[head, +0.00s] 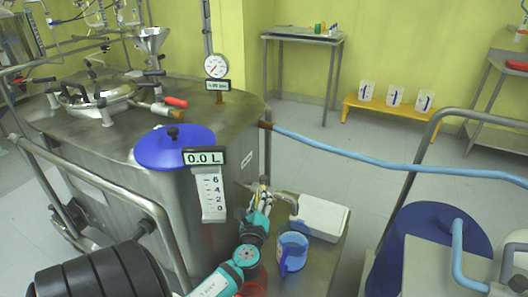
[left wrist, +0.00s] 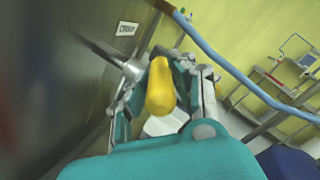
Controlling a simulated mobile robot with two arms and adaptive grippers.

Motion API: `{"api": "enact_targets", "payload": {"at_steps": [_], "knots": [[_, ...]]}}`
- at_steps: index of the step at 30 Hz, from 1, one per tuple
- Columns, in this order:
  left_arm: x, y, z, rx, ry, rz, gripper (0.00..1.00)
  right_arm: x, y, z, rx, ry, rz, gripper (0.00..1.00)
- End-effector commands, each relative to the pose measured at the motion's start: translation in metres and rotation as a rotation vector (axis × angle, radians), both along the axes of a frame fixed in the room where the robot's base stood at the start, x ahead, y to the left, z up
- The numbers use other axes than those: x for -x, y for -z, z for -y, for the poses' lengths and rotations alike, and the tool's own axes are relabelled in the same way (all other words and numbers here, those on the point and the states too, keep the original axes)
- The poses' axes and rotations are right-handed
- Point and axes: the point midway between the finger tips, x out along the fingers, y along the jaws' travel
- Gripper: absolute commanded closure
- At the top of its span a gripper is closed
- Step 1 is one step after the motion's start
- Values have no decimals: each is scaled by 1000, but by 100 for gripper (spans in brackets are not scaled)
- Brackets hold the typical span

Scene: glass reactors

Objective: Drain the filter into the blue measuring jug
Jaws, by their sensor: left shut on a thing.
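The steel filter vessel (head: 165,215) stands at the left in the head view, with a readout of 0.0 L (head: 204,157) on it. A yellow valve handle (left wrist: 160,88) sits between the fingers of my left gripper (head: 262,196), which is shut on it. A metal drain spout (head: 285,198) sticks out from the vessel wall beside the gripper. The blue measuring jug (head: 292,252) stands upright on a low steel surface, below and slightly right of the spout. Its contents cannot be made out. My right gripper is not in view.
A white box (head: 320,217) stands close behind the jug. A light blue hose (head: 370,158) runs from the vessel to the right. A blue drum (head: 425,245) stands at the right. White jugs (head: 395,96) stand on a yellow bench (head: 410,112) at the back. Open floor lies between.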

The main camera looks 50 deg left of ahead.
Motion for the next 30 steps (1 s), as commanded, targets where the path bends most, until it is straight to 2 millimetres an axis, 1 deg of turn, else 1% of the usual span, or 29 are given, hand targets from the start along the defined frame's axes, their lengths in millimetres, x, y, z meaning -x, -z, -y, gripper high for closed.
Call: {"api": "enact_targets", "payload": {"at_steps": [6, 20, 21, 25, 26, 30], "knots": [[3, 1, -3, 0, 49, -1, 100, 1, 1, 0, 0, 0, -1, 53], [3, 0, -4, 1, 59, 0, 100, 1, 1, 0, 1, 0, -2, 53], [3, 0, -4, 1, 59, 0, 72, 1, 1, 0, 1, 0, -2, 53], [3, 0, -4, 1, 58, 1, 55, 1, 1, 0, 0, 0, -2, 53], [3, 0, -4, 1, 58, 1, 53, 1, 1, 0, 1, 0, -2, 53], [3, 0, -4, 1, 58, 1, 53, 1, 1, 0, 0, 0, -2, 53]]}}
